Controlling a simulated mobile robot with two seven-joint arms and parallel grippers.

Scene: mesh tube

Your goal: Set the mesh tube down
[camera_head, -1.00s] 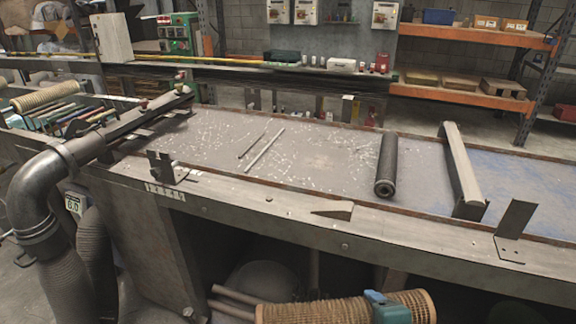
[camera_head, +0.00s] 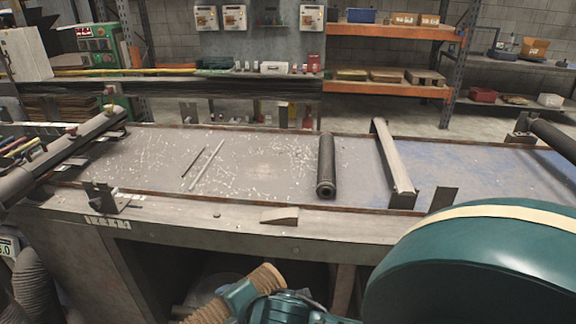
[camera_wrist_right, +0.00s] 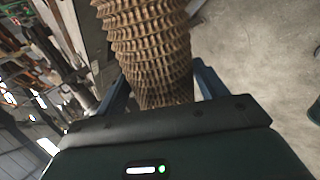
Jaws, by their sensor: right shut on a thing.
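The mesh tube (camera_head: 264,277) is a tan, ribbed, woven cylinder at the bottom of the head view, in front of the bench. It slants, with its upper end to the right, and its lower end is cut off by the frame. My right gripper (camera_head: 242,294) is shut on it, and the tube is clear of the bench top. In the right wrist view the tube (camera_wrist_right: 148,45) passes between the two dark blue fingers of my right gripper (camera_wrist_right: 160,88), and its far end runs out at the top. My left gripper is not in view.
A long bench (camera_head: 265,165) crosses the head view, with a dark roller (camera_head: 326,165), a pale bar (camera_head: 393,160) and two thin rods (camera_head: 206,165) on it. Bare bench surface lies between rods and roller. Orange shelving (camera_head: 385,90) stands behind. Concrete floor (camera_wrist_right: 255,50) shows in the wrist view.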

